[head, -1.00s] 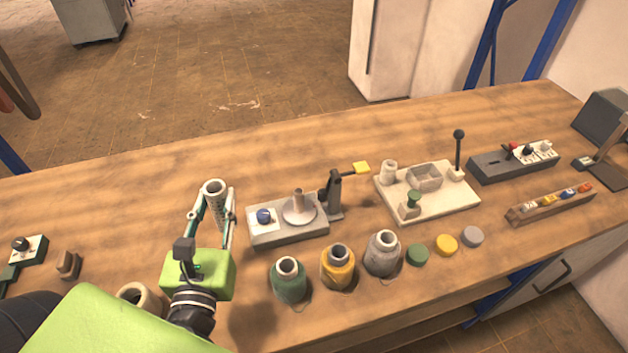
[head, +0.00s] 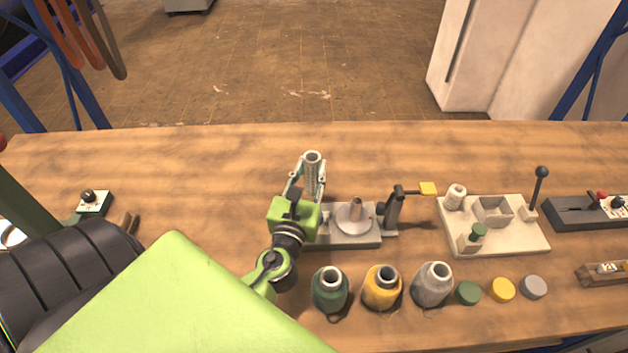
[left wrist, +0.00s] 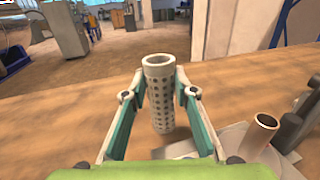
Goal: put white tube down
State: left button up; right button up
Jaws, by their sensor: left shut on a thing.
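The white tube (head: 314,172) is a pale, perforated hollow cylinder. It stands upright between the fingers of my left gripper (head: 305,182), which is shut on it. In the left wrist view the tube (left wrist: 158,92) shows its open top and rows of dark holes, with a finger of the gripper (left wrist: 158,98) on each side. The tube is just behind the left end of a grey device (head: 345,238) with a round plate and a short upright pin. I cannot tell whether its lower end touches the bench. My right gripper is not in view.
The wooden bench (head: 220,160) is clear behind and left of the tube.

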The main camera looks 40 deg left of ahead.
aim_at(312, 185)
pick_arm(q)
jog(key=shift+w+f, duration=0.45)
jog(key=shift+f, duration=0.1)
jog(key=f, duration=0.1)
jog(key=f+b, duration=0.1)
jog(key=f, duration=0.1)
jog(key=shift+w+a+f+b, duration=0.15)
jog(key=shift+w+f+b, duration=0.15)
jog(key=shift+f+b, duration=0.1)
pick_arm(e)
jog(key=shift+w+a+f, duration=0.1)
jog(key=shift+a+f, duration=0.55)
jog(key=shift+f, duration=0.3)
pick_arm(q)
jog(key=shift+r, duration=0.1)
jog(key=shift+f, duration=0.2)
jog(key=o, duration=1)
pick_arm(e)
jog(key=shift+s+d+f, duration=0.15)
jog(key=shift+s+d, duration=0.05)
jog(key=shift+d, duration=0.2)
